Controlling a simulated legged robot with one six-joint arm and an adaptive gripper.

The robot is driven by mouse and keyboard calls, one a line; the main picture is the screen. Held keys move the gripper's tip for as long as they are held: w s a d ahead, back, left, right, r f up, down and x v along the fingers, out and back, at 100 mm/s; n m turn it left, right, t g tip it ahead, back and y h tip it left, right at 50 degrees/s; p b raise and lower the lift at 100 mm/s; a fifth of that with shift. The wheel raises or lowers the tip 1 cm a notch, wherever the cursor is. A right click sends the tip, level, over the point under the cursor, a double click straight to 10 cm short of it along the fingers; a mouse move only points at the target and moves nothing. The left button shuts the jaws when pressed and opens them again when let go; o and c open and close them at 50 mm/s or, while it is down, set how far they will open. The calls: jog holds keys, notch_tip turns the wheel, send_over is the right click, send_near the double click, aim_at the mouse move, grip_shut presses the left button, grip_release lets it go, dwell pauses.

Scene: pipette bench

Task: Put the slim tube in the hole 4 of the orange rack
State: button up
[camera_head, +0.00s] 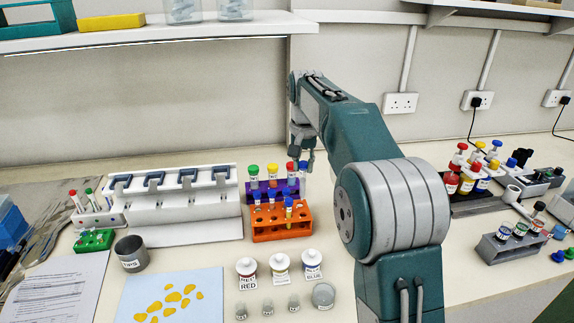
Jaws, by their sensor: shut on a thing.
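The orange rack (266,238) stands mid-bench, with several slim tubes upright in its rear row and a yellowish tube (289,211) in front. Its hole numbers are too small to read. Behind it stands a purple rack (247,195) with green-, yellow- and red-capped tubes. My gripper (303,158) is above the purple rack's right end, behind the orange rack.
A white pipette stand (160,208) is left of the racks. Bottles labelled red and blue (312,270) stand in front, near a blue mat (140,290) and a grey cup (131,253). My arm hides the bench right of the racks.

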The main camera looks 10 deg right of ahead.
aim_at(304, 194)
jog(key=shift+d+f, duration=0.15)
jog(key=shift+d, duration=0.25)
jog(key=shift+d+f, duration=0.1)
jog(key=shift+f, duration=0.35)
jog(key=shift+a+f, duration=0.25)
jog(key=shift+f, duration=0.5)
jog(key=shift+a+f, duration=0.2)
jog(key=shift+f, duration=0.5)
jog(key=shift+d+f, duration=0.25)
jog(key=shift+f, duration=0.9)
jog(key=shift+a+f, duration=0.1)
jog(key=shift+f, duration=1.15)
jog(key=shift+f, duration=1.1)
jog(key=o, duration=0.9)
